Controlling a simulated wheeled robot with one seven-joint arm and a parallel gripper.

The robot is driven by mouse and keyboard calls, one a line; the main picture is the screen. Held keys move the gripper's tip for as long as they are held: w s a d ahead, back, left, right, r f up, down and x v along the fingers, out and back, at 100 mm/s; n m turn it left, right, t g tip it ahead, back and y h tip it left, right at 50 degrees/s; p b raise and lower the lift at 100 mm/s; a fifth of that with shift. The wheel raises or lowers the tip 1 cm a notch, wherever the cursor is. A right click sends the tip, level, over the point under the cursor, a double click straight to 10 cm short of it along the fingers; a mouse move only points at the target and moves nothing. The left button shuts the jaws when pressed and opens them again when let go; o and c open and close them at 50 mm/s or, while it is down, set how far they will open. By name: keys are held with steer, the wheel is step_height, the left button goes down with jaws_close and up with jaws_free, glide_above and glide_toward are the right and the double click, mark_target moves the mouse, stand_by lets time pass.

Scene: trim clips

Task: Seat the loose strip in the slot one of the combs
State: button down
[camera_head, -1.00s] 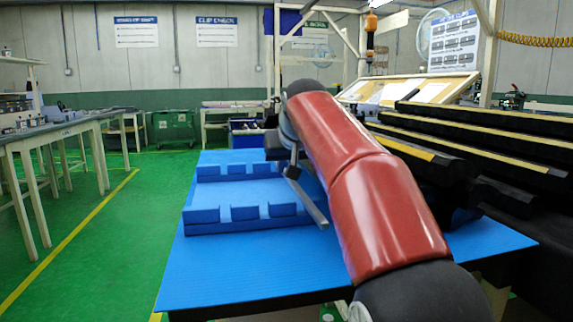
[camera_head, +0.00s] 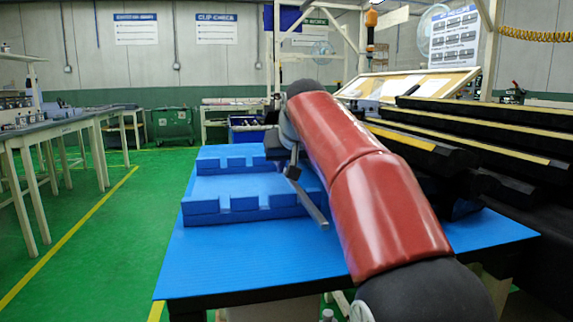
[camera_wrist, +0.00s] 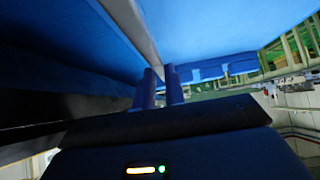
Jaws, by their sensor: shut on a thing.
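Two blue combs with slots along their tops stand on the blue table (camera_head: 240,262). The front comb (camera_head: 250,208) is nearer me and the rear comb (camera_head: 232,158) is behind it. The loose strip (camera_head: 312,205) is a thin grey bar, slanting down to the right at the right of the front comb. It also shows in the wrist view (camera_wrist: 135,32). My gripper (camera_wrist: 160,85) is shut on it, the strip running out from between the two fingers. In the head view my arm hides the fingertips and the combs' right ends. I cannot tell whether the strip touches a slot.
Long black bars with yellow strips (camera_head: 480,135) are stacked to the right of the table. The front of the blue table is bare. A sloped board with papers (camera_head: 410,85) stands behind. The green floor at left is open up to a workbench (camera_head: 60,130).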

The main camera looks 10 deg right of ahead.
steer(key=c, duration=1.4)
jaws_free()
steer(key=shift+f, duration=0.1)
steer(key=v, duration=0.7)
steer(key=shift+p, duration=0.4)
steer(key=shift+s+r, duration=0.35)
steer(key=shift+r, duration=0.05)
